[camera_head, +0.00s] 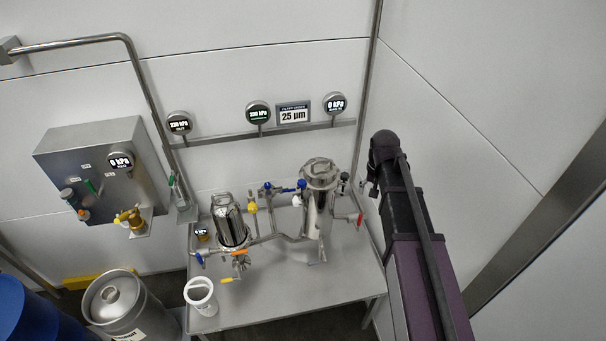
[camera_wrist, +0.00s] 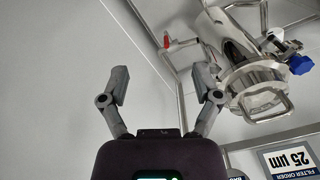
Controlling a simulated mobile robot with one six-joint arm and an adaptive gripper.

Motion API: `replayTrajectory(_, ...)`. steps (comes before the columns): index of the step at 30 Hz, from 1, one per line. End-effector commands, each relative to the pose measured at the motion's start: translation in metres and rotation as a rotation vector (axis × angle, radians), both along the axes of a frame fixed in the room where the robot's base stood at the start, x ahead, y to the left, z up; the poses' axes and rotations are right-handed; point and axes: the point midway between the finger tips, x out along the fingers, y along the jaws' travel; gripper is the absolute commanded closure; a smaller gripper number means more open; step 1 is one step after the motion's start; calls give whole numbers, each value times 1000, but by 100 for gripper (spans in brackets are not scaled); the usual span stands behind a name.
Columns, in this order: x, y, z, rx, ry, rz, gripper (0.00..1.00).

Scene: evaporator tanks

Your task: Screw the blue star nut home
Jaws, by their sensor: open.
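A blue star nut (camera_wrist: 300,64) sits at the side of the lid of a steel filter housing (camera_wrist: 240,75) in the wrist view. In the head view a blue knob (camera_head: 301,183), which looks like the same nut, is at the left edge of the lid of the taller right housing (camera_head: 318,205). In the head view my arm stands right of the table, and my gripper cannot be made out clearly.
A smaller steel housing (camera_head: 228,222) and valves with coloured handles share the steel table (camera_head: 300,282). A white cup (camera_head: 201,296) stands at its front left. A 25 µm sign (camera_head: 294,112) and gauges hang behind.

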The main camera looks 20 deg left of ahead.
Motion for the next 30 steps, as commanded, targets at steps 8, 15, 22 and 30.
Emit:
replayTrajectory(8, 38, 113, 37, 0, 0, 40, 19)
replayTrajectory(15, 48, 199, 57, 1, 0, 64, 19)
replayTrajectory(22, 47, 239, 65, 1, 0, 74, 19)
replayTrajectory(30, 46, 244, 65, 1, 0, 74, 19)
